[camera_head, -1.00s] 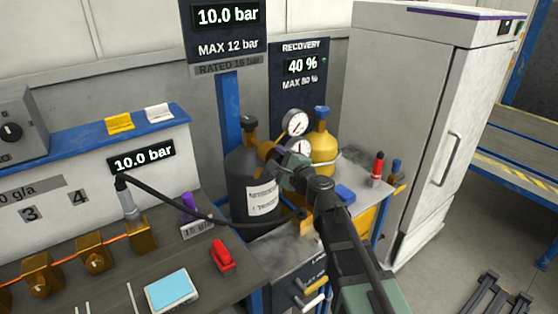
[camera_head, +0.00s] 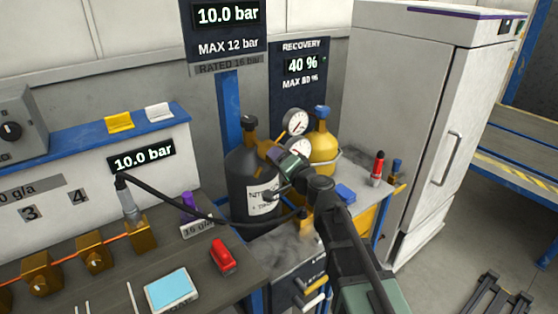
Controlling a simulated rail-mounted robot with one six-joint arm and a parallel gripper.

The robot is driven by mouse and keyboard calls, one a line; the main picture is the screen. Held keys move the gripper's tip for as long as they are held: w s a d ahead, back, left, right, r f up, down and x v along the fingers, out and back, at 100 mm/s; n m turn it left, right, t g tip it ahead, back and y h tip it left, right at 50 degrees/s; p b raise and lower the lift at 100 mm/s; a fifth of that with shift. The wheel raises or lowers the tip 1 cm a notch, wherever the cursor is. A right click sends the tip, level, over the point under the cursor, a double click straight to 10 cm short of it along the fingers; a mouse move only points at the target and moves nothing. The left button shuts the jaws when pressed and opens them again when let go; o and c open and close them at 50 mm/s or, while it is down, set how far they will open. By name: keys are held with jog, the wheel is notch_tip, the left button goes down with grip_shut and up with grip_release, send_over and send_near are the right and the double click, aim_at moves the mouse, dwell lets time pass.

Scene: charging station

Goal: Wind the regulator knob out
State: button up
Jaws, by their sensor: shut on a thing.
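The brass regulator (camera_head: 267,147) sits at the top of the dark nitrogen cylinder (camera_head: 240,170), with two round gauges (camera_head: 297,121) beside it. My gripper (camera_head: 284,158) reaches in from the lower right and is shut at the regulator's near side. The knob itself is mostly hidden behind my gripper. The large upper display (camera_head: 227,15) reads 10.0 bar, with MAX 12 bar below it. The bench display (camera_head: 142,160) also reads 10.0 bar.
A yellow cylinder (camera_head: 323,145) with a blue top stands just right of the gauges. A black hose (camera_head: 180,214) runs across to the bench fitting. A red bottle (camera_head: 377,167) and a tall grey cabinet (camera_head: 395,110) stand further right.

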jog(key=n, duration=1.1)
jog(key=shift+d+f, duration=0.1)
jog(key=shift+w+n, duration=0.1)
jog(key=shift+n, duration=2)
jog(key=o, duration=0.9)
